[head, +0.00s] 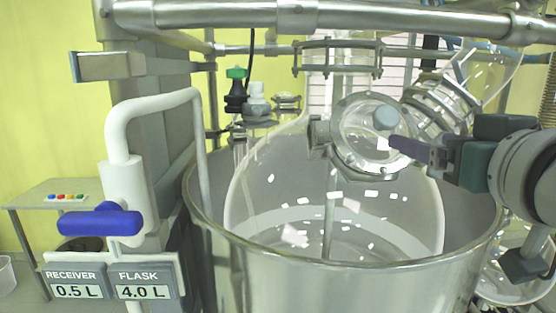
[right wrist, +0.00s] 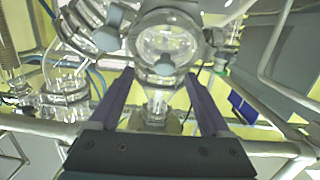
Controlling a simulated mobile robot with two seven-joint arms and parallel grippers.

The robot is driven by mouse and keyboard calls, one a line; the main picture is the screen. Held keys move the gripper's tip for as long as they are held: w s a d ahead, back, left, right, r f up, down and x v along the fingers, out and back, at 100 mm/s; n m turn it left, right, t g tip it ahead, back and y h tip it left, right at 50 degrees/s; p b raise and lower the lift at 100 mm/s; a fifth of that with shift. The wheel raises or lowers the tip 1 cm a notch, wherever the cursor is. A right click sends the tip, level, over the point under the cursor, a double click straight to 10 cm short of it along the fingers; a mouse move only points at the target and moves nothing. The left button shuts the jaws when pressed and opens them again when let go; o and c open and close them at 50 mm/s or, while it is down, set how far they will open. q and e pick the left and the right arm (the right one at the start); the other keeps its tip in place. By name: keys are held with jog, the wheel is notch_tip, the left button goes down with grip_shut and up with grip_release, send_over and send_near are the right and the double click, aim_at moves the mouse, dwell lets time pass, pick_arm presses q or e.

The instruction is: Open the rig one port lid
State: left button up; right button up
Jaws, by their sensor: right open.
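The port lid (head: 362,147) is a round clear disc in a grey metal ring on the shoulder of the big glass vessel, with a hinge-like block on its left. It looks closed on its port. A grey-blue round knob (head: 387,119) stands out from it. My right gripper (head: 396,146) comes in from the right, its purple fingertips close to the lid and just below the knob. In the right wrist view the fingers are spread and empty, with the lid (right wrist: 166,38) and knob (right wrist: 165,65) ahead between their tips. Contact cannot be told. My left gripper is out of view.
The glass vessel (head: 262,195) sits in a wide metal bath (head: 330,280). A clamped glass neck (head: 440,103) stands just right of the lid. Metal rails (head: 300,15) cross above. A blue-handled valve (head: 100,219) and labels reading receiver and flask are at left.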

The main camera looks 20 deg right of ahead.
aim_at(388, 115)
jog(key=shift+t, duration=0.6)
jog(key=p+x, duration=0.1)
jog(key=x, duration=0.2)
jog(key=r+p+x, duration=0.1)
jog(key=x, duration=0.2)
jog(key=a+x, duration=0.1)
jog(key=x, duration=0.2)
jog(key=shift+w+d+r+p, duration=0.1)
jog(key=shift+w+r+p, duration=0.25)
jog(key=shift+w+p, duration=0.05)
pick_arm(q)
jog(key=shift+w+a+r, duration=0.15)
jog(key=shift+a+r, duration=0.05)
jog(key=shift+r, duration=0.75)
pick_arm(e)
jog(key=shift+x, duration=0.8)
jog(key=shift+f, duration=0.1)
jog(key=shift+c, duration=0.3)
jog(key=c, duration=1.1)
grip_shut()
